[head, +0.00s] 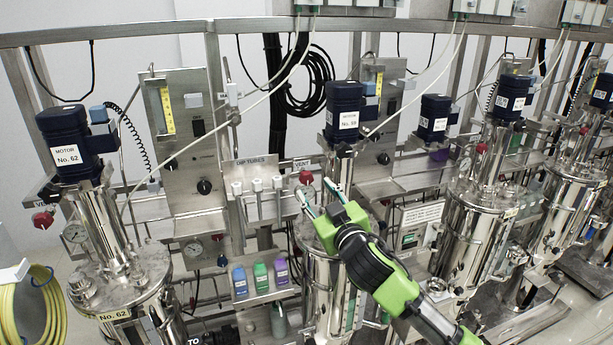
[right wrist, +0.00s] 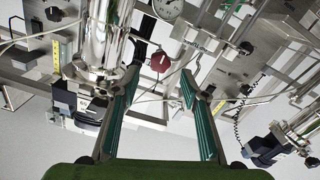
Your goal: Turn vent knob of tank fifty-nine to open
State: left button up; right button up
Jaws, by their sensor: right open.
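A red vent knob (head: 306,177) sits below a "VENT" label (head: 302,164), beside the middle tank (head: 318,262). That tank's blue motor (head: 344,108) has a "MOTOR" label whose number is too small to read surely. My right gripper (head: 315,203), with green and black parts, is open and empty, just below and right of the knob in the head view. In the right wrist view, the red knob (right wrist: 161,62) shows beyond and between the two open fingertips (right wrist: 160,80), apart from both. The knob's setting cannot be made out. My left gripper is not in view.
Tank 62 (head: 122,283) stands at the left with another red knob (head: 43,219). A dip tubes rack (head: 262,205) and a shelf with blue, green and purple containers (head: 260,278) lie left of the middle tank. More tanks (head: 470,230) stand right.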

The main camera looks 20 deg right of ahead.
aim_at(308, 180)
jog(key=w+p, duration=0.1)
jog(key=w, duration=0.6)
jog(key=shift+w+a, duration=0.15)
jog(key=shift+w, duration=0.1)
jog(key=shift+c, duration=0.4)
jog(key=c, duration=1)
